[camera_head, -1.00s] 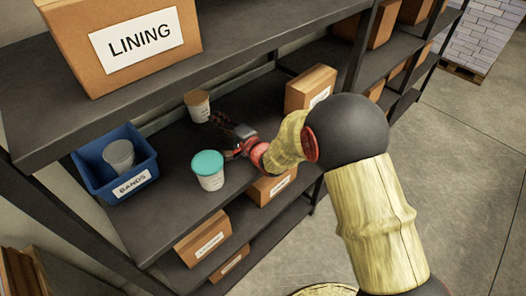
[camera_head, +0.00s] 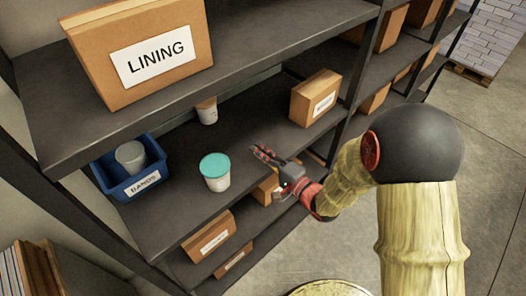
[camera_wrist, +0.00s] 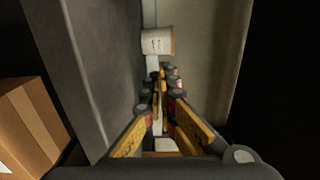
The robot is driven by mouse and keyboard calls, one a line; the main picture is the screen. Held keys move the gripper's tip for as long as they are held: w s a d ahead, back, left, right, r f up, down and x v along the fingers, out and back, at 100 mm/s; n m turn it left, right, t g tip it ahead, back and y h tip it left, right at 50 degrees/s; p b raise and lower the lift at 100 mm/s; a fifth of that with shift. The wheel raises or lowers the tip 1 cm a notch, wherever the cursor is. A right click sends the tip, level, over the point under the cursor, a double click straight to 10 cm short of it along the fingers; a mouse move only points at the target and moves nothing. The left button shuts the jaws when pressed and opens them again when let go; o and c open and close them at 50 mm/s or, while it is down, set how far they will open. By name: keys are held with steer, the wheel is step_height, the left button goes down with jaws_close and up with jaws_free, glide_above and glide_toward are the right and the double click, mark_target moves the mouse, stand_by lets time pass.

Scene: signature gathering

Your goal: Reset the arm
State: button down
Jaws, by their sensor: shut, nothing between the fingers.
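My gripper (camera_head: 264,153) is shut and empty. In the head view it is at the front edge of the middle shelf (camera_head: 250,120), to the right of a white tub with a teal lid (camera_head: 215,171). My arm reaches in from the right. In the wrist view the fingers (camera_wrist: 160,82) come together, pointing toward a white labelled tub (camera_wrist: 157,41) on the shelf.
A blue bin (camera_head: 110,186) labelled BANDS holds a grey cup (camera_head: 130,157). A tub with a brown lid (camera_head: 207,112) stands at the back, and a cardboard box (camera_head: 316,97) to the right. A LINING box (camera_head: 140,45) is on the shelf above.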

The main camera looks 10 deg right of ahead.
steer(key=shift+v, duration=0.9)
steer(key=shift+w+d+r, duration=0.15)
steer(key=shift+w+r, duration=0.05)
steer(key=shift+w, duration=0.1)
steer(key=w+d+r+n+h, duration=0.1)
steer(key=d, duration=0.1)
steer(key=w+d+r+n+h, duration=0.1)
steer(key=d+h, duration=0.1)
steer(key=w+d+r+n+g+h, duration=0.1)
steer(key=r+h, duration=0.1)
steer(key=shift+w+d, duration=0.15)
steer(key=shift+d, duration=0.25)
steer(key=s+d+r+n+g+h, duration=0.2)
steer(key=s+d+r+n+h, duration=0.1)
steer(key=s+d+r+h, duration=0.25)
steer(key=s+r+n+g, duration=0.2)
steer(key=s+g, duration=0.1)
steer(key=s, duration=0.8)
steer(key=s+a+r+n+g, duration=0.1)
steer(key=s+r+n+g, duration=0.1)
steer(key=s, duration=1)
steer(key=shift+r+n+g, duration=0.15)
steer(key=shift+n+g, duration=0.45)
steer(key=shift+g, duration=0.1)
